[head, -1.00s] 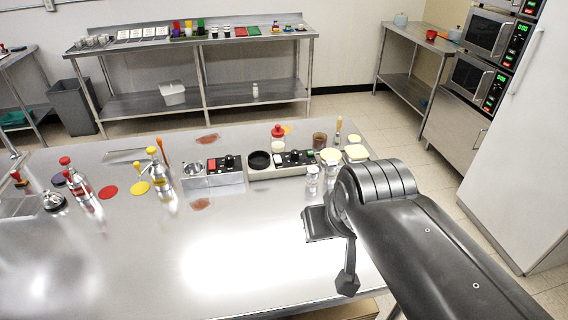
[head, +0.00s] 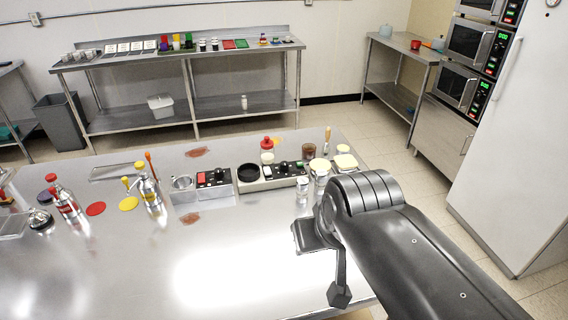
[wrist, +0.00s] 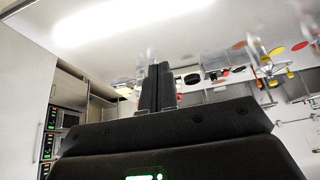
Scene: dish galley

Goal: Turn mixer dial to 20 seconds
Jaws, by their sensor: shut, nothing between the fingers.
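Two control units stand side by side in the middle of the steel counter (head: 120,235). The left unit (head: 214,189) has a metal cup, a red patch and a small dark knob. The longer right unit (head: 262,185) has a round black well and a dark panel with knobs. I cannot tell which carries the mixer dial, and dial settings are too small to read. My gripper (wrist: 158,66) is shut and empty in the wrist view, its two black fingers together. It is apart from both units. In the head view my arm stands right of them, hiding the counter's right end.
Clear jars (head: 302,188) stand between the units and my arm. A yellow-topped pump bottle (head: 146,186) and a red-capped bottle (head: 63,199) stand at left. The front middle of the counter is clear. Stacked ovens (head: 464,85) are at far right.

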